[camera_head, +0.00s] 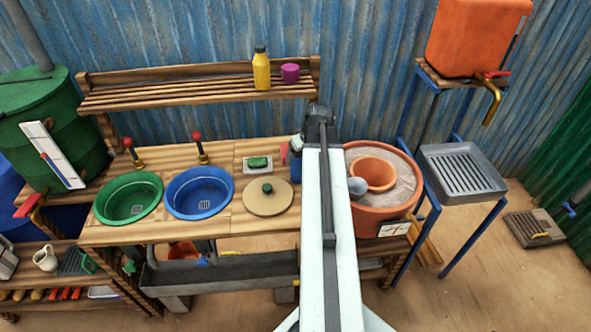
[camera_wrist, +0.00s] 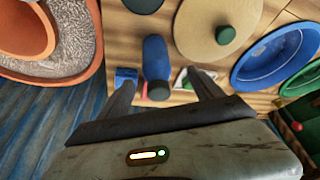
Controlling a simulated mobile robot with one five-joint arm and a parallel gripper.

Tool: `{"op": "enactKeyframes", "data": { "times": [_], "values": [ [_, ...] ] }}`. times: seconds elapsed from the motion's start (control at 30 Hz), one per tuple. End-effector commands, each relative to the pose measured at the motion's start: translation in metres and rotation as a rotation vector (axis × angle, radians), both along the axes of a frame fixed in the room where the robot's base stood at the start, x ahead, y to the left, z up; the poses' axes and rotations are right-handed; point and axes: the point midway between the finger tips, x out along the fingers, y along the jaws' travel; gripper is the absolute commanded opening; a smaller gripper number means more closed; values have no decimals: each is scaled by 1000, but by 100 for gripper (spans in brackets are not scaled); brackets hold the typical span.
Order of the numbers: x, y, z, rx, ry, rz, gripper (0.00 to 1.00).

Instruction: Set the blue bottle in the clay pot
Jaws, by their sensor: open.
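The blue bottle (camera_head: 297,170) stands on the wooden counter, mostly hidden behind my arm in the head view. In the wrist view the bottle (camera_wrist: 156,58) shows between my two fingers. My gripper (camera_wrist: 163,82) is open and empty; whether the fingertips are level with the bottle I cannot tell. The clay pot (camera_head: 385,222) is right of my arm in the head view: a large terracotta pot with a smaller one (camera_head: 372,160) set in grey sand inside it. Its rim (camera_wrist: 97,35) shows at upper left in the wrist view. My fingers are hidden in the head view.
A round wooden lid (camera_head: 262,203) and a green soap bar (camera_head: 258,162) lie near the bottle. Blue (camera_head: 186,207) and green basins (camera_head: 118,210) are farther left. A shelf behind holds a yellow bottle (camera_head: 261,72) and a purple cup (camera_head: 290,75). A grey rounded object (camera_head: 357,187) is at the pot.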

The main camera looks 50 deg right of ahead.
Motion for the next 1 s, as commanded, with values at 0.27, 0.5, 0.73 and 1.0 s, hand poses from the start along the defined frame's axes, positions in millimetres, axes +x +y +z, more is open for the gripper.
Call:
{"op": "enactKeyframes", "data": {
  "times": [0.27, 0.5, 0.73, 1.0],
  "values": [
    [2, -7, -21, 0, 0, -10, 76],
    [5, -11, -29, 0, 0, -15, 76],
    [18, -20, -66, 0, 0, -16, 76],
    [22, -20, -71, 0, 0, -17, 76]
  ]
}}
